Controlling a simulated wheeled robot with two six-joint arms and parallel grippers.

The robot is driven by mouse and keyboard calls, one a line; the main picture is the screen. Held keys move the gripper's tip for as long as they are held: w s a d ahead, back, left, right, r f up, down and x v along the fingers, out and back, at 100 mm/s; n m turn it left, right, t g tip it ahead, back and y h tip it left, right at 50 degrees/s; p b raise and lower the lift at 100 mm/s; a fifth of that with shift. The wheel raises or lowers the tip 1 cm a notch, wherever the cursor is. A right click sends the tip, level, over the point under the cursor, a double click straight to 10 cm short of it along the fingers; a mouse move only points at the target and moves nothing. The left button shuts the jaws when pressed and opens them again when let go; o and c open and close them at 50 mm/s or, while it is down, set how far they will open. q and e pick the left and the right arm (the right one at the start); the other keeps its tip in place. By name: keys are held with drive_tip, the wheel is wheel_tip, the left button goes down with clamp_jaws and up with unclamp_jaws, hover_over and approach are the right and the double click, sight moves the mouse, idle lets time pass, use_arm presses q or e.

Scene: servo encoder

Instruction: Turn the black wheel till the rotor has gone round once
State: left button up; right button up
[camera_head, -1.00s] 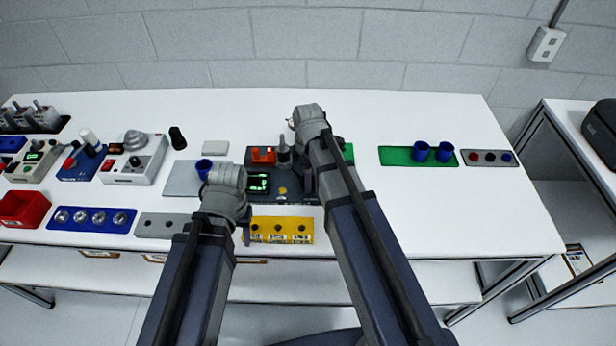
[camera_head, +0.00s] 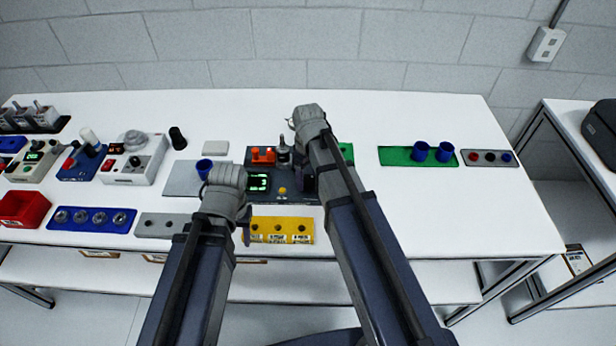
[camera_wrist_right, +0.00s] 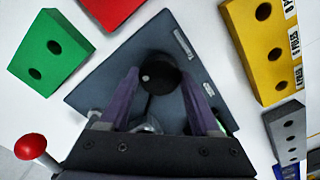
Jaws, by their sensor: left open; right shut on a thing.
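The black wheel (camera_wrist_right: 160,73) shows in the right wrist view on a dark plate (camera_wrist_right: 100,78). My right gripper (camera_wrist_right: 159,79) is shut on it, one purple finger at each side. A small pale dot shows on the wheel's top. In the head view the dark device base (camera_head: 315,199) carries a lit green display (camera_head: 259,183) and an upright grey post with a pale top (camera_head: 284,148), perhaps the rotor. My right arm hides the wheel there. My left gripper (camera_head: 246,229) is open and empty, left of the yellow block, its fingers partly hidden.
An orange part (camera_head: 262,155) and a yellow knob (camera_head: 282,190) sit on the device. A yellow block (camera_head: 280,230) with holes lies in front. The table's right front is clear.

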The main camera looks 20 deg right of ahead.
sight(308, 180)
drive_tip(key=m, duration=0.6)
drive_tip(key=shift+m, duration=0.3)
drive_tip(key=m, duration=0.6)
drive_tip(key=shift+s, duration=0.1)
drive_tip(key=shift+m, duration=0.3)
drive_tip(key=o, duration=1.4)
use_arm(q)
drive_tip(key=shift+r, duration=0.15)
use_arm(e)
drive_tip(key=shift+r, duration=0.15)
wheel_tip(308, 180, up, 8)
drive_tip(key=p, duration=0.8)
drive_tip(key=shift+f, duration=0.25)
use_arm(q)
wheel_tip(308, 180, up, 8)
drive_tip(key=shift+f, duration=0.25)
